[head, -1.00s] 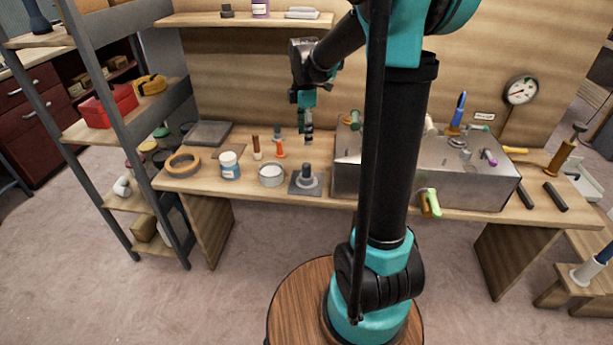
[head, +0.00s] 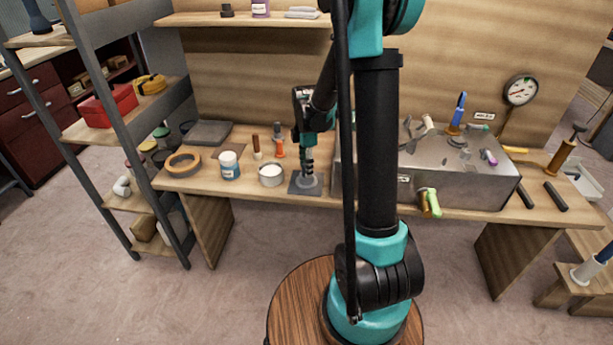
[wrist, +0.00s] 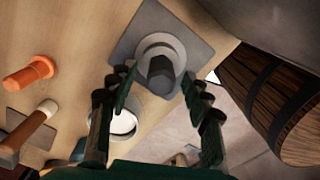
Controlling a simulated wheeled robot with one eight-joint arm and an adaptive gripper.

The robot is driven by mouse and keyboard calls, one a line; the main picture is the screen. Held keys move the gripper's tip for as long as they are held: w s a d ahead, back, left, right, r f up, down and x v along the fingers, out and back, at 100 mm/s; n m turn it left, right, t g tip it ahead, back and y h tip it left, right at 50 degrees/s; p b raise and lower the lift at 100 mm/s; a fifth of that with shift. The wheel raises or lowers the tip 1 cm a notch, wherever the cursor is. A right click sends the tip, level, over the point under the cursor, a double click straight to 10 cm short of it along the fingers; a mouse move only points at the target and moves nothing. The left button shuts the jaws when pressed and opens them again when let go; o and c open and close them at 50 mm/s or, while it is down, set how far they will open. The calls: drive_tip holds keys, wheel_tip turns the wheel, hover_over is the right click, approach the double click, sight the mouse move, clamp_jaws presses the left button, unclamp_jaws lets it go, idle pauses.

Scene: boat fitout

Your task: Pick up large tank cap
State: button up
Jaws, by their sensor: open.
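The large tank cap (wrist: 160,68) is a grey round piece with a raised dark knob, on a dark square pad (wrist: 150,28) on the bench. In the head view the cap (head: 306,184) is largely hidden by my gripper (head: 307,168), which points down just above it. In the wrist view my gripper (wrist: 160,98) is open, with one finger on each side of the knob's near end. The fingers look apart from the knob. I cannot tell how far above the cap the fingertips are.
A white round tin (head: 271,178) stands just left of the pad. A blue and white jar (head: 229,166) and an orange-handled tool (head: 278,150) stand farther left. The metal tank (head: 465,185) is close on the right. The bench's front edge is near the pad.

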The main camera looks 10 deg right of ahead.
drive_tip(key=shift+f, duration=0.35)
drive_tip(key=shift+c, duration=0.2)
clamp_jaws()
drive_tip(key=shift+r, duration=0.15)
wheel_tip(320, 180, up, 20)
idle(0.5)
